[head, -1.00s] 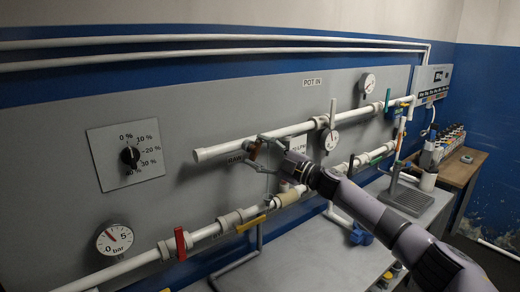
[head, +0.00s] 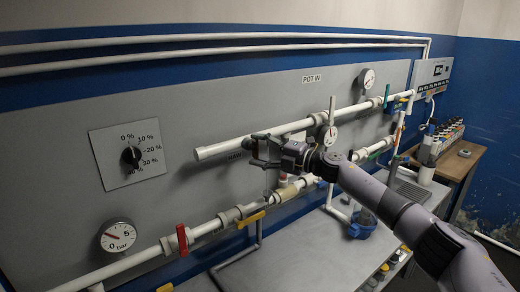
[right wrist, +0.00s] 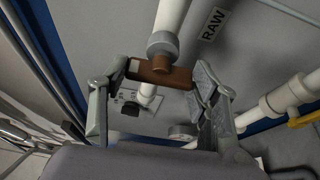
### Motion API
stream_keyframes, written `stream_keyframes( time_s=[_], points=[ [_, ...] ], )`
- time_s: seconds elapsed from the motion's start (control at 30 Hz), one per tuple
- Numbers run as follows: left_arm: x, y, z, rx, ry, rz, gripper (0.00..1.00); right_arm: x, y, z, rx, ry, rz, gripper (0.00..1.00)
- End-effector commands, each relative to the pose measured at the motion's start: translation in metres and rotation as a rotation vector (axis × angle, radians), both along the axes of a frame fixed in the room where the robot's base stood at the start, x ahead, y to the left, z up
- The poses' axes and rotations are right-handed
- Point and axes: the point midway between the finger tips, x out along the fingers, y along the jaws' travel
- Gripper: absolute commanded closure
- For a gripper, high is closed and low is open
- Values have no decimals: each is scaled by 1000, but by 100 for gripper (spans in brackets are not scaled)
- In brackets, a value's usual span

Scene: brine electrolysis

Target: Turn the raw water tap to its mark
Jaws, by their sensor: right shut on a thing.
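The raw water tap's brown handle (right wrist: 160,72) shows in the right wrist view, on a grey collar below a white pipe, near the RAW label (right wrist: 213,24). It lies crosswise between the fingers of my right gripper (right wrist: 161,75), which is shut on it. In the head view my right gripper (head: 256,150) is at the left part of the upper white pipe (head: 225,147) and mostly hides the handle. I cannot make out the tap's mark. My left gripper is not in view.
A lower pipe carries a red-handled valve (head: 182,241) and a yellow-handled valve (head: 251,219). A pressure gauge (head: 118,237) and a percent dial (head: 130,157) are on the panel at left. The grey bench top (head: 300,262) has clear room at the front.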

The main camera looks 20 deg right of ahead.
Motion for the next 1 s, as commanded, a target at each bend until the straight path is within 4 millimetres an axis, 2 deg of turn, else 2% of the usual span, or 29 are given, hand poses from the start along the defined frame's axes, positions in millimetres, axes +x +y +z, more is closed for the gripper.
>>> stream_keyframes(
  time_s=[0.3,0.33,0.6,1.0],
  points=[
    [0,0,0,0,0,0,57,0,0,-2,-8,0,2,71],
    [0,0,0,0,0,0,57,0,0,-2,-8,0,2,43],
    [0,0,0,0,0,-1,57,0,0,-1,-5,0,1,25],
    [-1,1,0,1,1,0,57,-3,-3,-1,-3,0,0,23]
  ],
)
